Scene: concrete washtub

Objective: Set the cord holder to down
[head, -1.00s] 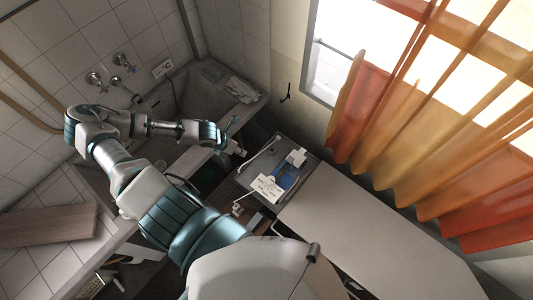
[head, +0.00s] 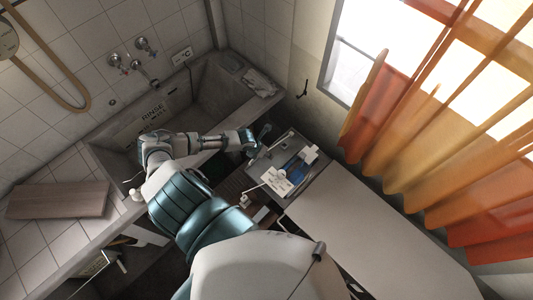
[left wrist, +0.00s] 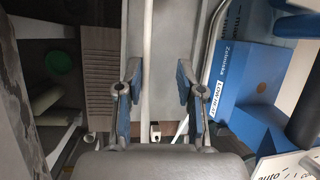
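A thin pale rod, which looks like the cord holder (left wrist: 147,60), runs along the grey end of the board between my left fingers in the left wrist view. In the head view a pale rod (head: 282,139) shows on the grey tray-like end of the board; its near part is hidden by my gripper. My left gripper (left wrist: 158,80) is open, with a finger on each side of the rod and no clear contact. In the head view it (head: 256,139) is at the left edge of the grey end. My right gripper is not in view.
A blue box (head: 290,168) and a white printed card (head: 277,182) lie on the grey end, close right of my gripper. The pale board (head: 370,225) is bare. A concrete washtub (head: 215,95) is behind my arm. A wooden board (head: 58,200) lies at left.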

